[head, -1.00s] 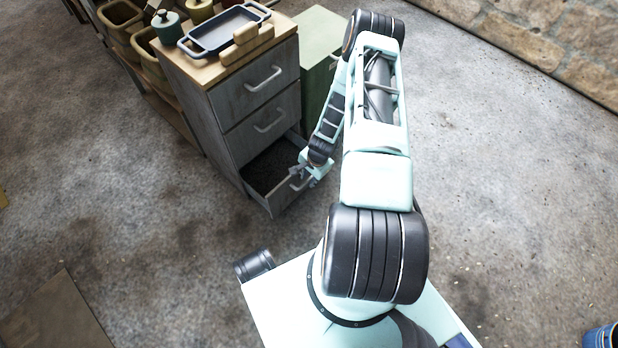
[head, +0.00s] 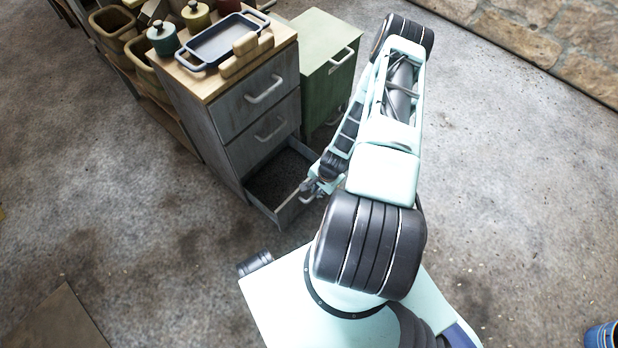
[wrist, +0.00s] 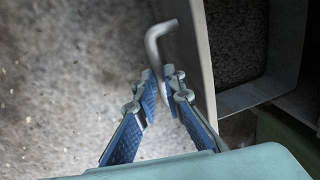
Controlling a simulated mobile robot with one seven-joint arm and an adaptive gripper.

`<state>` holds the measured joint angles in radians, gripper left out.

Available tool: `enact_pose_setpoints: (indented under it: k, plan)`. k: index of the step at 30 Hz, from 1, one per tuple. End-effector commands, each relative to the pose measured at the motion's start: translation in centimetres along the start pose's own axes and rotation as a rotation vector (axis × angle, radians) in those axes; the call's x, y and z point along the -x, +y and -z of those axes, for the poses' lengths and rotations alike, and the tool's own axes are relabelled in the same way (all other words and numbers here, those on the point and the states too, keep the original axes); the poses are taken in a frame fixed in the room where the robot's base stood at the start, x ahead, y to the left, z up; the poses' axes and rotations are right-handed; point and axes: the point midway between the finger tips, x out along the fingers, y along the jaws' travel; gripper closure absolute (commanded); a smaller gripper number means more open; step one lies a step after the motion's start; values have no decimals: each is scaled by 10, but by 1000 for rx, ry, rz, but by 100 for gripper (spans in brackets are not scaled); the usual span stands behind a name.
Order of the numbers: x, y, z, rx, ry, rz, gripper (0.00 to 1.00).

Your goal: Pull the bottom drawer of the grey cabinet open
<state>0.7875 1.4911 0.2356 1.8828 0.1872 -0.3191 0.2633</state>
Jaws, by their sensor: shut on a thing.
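The grey cabinet (head: 222,140) stands left of my arm in the head view. Its bottom drawer (head: 262,205) is pulled well out, and its dark speckled inside shows. The two drawers above it are closed. My gripper (head: 312,188) is at the bottom drawer's front, at its handle. In the wrist view, the drawer's front panel (wrist: 196,50) runs down the middle, with the handle (wrist: 155,40) on its left. My gripper (wrist: 158,80) has its blue-padded fingers on either side of the handle and is shut on it. The lower part of the handle is partly hidden by the fingers.
A blue tray (head: 222,40), wooden blocks and lidded pots stand on the cabinet's wooden top. A green cabinet (head: 326,62) stands right behind it. Baskets (head: 115,28) are on a shelf at left. The floor before the drawer is clear up to my base.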

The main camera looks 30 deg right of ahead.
Motion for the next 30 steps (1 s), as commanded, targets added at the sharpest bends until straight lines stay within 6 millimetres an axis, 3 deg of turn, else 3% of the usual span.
enact_pose_setpoints:
  k: [4, 15, 16, 20, 30]
  plan:
    - [3, 20, 1, -3, 4, -1, 100]
    - [3, 23, 1, 0, 5, 1, 100]
    - [3, 22, 1, 0, 5, 1, 87]
    - [3, 22, 1, 0, 4, 1, 73]
    - [6, 22, 0, 0, 3, 2, 73]
